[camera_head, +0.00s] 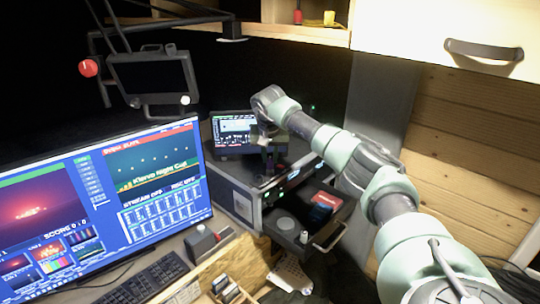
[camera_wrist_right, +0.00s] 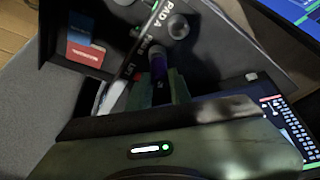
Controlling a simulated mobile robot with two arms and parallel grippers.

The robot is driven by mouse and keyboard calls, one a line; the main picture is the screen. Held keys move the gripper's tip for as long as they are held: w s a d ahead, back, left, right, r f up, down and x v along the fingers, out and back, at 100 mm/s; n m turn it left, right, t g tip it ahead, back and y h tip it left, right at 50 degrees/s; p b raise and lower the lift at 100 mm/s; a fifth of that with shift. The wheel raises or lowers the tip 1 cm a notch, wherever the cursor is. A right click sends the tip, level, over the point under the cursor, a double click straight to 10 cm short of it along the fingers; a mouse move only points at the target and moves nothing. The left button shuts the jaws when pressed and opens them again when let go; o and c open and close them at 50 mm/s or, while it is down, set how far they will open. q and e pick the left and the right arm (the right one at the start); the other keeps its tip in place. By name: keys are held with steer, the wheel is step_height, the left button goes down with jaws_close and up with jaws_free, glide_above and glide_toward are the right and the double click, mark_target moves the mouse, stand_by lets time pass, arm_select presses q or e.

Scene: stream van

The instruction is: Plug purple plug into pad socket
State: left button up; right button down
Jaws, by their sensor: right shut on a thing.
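My right gripper (camera_wrist_right: 158,84) is shut on the purple plug (camera_wrist_right: 158,63), which shows as a dark purple cylinder between the fingers in the right wrist view. The plug points at a dark panel (camera_wrist_right: 185,40) lettered "PAD A", with round sockets or knobs on it. I cannot tell whether the plug's tip touches the panel or sits in a socket, as the tip is in shadow. In the head view the right gripper (camera_head: 268,148) is over the rack unit (camera_head: 240,185), beside a small screen; the plug is too dark to make out there. My left gripper is out of view.
A large monitor (camera_head: 100,210) and a keyboard (camera_head: 150,280) stand at the left. A small screen (camera_head: 235,131) is behind the gripper. A cupboard hangs above right.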

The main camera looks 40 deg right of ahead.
steer(key=shift+f, duration=0.3)
steer(key=c, duration=1.2)
jaws_free()
steer(key=shift+a+r+b, duration=0.1)
steer(key=shift+r+b, duration=0.15)
steer(key=shift+b, duration=0.05)
steer(key=b+v, duration=0.2)
steer(key=v, duration=0.5)
steer(key=shift+b, duration=0.3)
steer(key=shift+s, duration=0.1)
